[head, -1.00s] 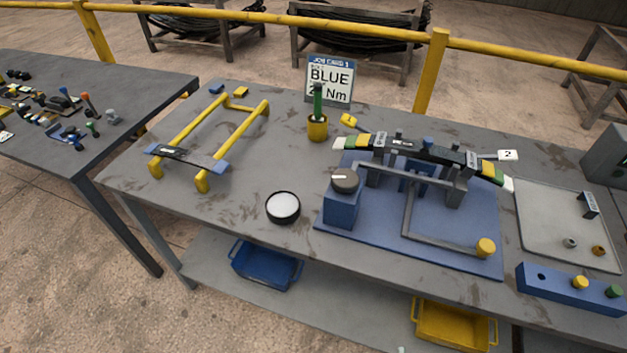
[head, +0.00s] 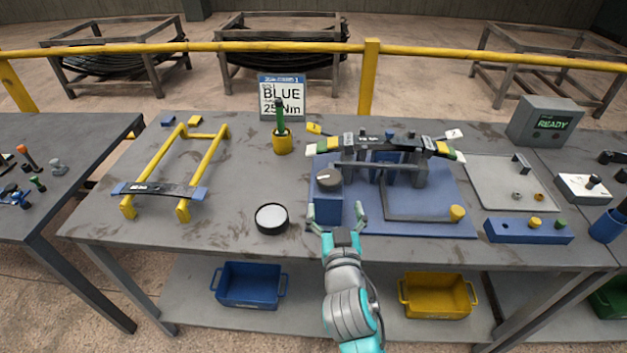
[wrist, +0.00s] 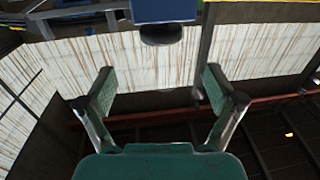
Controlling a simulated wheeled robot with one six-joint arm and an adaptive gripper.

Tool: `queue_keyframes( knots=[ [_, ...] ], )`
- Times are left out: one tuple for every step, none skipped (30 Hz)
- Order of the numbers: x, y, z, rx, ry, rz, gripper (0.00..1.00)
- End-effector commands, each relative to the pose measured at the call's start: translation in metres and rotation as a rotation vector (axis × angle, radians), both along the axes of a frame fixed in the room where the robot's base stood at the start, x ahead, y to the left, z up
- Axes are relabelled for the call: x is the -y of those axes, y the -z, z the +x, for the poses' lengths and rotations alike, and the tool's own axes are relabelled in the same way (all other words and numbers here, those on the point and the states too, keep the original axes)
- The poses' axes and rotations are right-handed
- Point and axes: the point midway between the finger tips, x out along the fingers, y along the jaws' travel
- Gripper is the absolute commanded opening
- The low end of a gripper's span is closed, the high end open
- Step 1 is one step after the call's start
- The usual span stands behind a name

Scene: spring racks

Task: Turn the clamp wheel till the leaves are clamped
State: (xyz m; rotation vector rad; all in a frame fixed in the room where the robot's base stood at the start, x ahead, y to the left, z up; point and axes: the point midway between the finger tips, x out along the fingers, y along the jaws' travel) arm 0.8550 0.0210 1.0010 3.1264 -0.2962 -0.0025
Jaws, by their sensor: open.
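The clamp wheel (head: 328,178) is a dark grey round knob with a white mark pointing left. It sits on top of a blue block (head: 328,211) at the left of the blue clamp fixture. The leaves (head: 385,145) form a dark stack with green, white and yellow ends, lying across the fixture. My gripper (head: 337,218) is open and empty, at the front of the block, below and apart from the wheel in the picture. The wrist view shows the open fingers (wrist: 160,95), with the wheel (wrist: 160,35) under the blue block's edge, apparently upside down.
A grey bar (head: 430,217) with a yellow knob (head: 457,213) lies right of my gripper. A round white-topped dish (head: 271,218) stands to the left. A yellow frame (head: 205,160) is farther left. A job card (head: 282,96) reads BLUE. Bench is clear between dish and frame.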

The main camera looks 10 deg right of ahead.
Motion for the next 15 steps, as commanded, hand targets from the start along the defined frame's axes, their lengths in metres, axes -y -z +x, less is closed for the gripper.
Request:
queue_keyframes(
  knots=[
    [0.000, -0.001, 0.003, 0.001, 0.002, 0.001, 0.92],
    [0.001, -0.002, 0.004, 0.002, 0.003, 0.002, 0.92],
    [0.001, -0.002, 0.007, 0.002, 0.003, 0.002, 0.92],
    [0.002, -0.002, 0.010, 0.002, 0.003, 0.002, 0.92],
    [0.002, -0.002, 0.013, 0.002, 0.003, 0.002, 0.92],
    [0.003, -0.002, 0.018, 0.003, 0.002, 0.003, 0.92],
    [0.004, -0.002, 0.022, 0.004, 0.002, 0.002, 0.92],
    [0.005, -0.002, 0.027, 0.003, 0.002, 0.001, 0.92],
    [0.007, -0.002, 0.034, 0.003, 0.003, 0.000, 0.92],
    [0.008, -0.002, 0.039, 0.003, 0.003, 0.001, 0.92],
    [0.009, -0.002, 0.045, 0.003, 0.002, 0.001, 0.92],
    [0.010, -0.002, 0.052, 0.003, 0.002, 0.003, 0.92],
    [0.011, -0.002, 0.057, 0.003, 0.002, 0.001, 0.92],
    [0.012, -0.002, 0.062, 0.002, 0.002, 0.001, 0.92],
    [0.013, -0.002, 0.069, 0.003, 0.002, 0.000, 0.92]
  ],
)
